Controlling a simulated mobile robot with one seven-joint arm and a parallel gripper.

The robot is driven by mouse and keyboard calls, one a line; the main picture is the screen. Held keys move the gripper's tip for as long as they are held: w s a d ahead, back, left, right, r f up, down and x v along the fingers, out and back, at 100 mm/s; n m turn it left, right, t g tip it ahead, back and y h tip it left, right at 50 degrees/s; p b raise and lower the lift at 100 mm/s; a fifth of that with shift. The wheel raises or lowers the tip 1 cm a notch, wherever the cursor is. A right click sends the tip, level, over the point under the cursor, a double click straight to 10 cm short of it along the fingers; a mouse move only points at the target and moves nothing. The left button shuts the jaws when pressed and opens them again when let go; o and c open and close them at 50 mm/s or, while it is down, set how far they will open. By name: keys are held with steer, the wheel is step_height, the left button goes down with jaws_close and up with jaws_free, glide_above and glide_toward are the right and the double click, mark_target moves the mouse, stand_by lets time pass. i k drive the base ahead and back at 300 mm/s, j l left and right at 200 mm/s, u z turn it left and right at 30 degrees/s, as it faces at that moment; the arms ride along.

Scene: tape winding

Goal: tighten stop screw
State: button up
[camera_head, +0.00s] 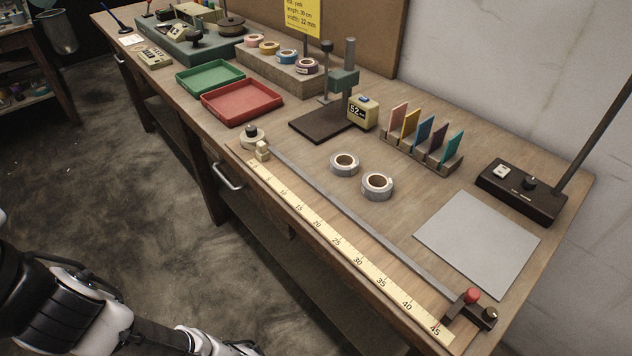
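A red knob (472,294), which looks like the stop screw, sits on a dark stop block (458,305) near the right end of a long metal rail (365,222). A cream ruler (345,248) runs along the rail, and the block stands near or just past its 45 mark. I cannot tell whether the screw is tight or loose. A dark end piece with a round knob (490,314) is beside the block. My arm shows at the lower left, well away from the screw; my gripper is not in view.
Two grey tape rolls (377,185) lie behind the rail, with a grey mat (478,243) to their right. A lamp base (521,190) stands at the back right. A yellow card (300,15) reads length 30 cm. A red tray (241,101) is farther left.

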mark_target(490, 313)
steer(key=k+l+z, duration=0.1)
steer(key=z, duration=0.25)
steer(key=l+z, duration=0.1)
steer(key=z, duration=0.3)
steer(key=k+l, duration=0.05)
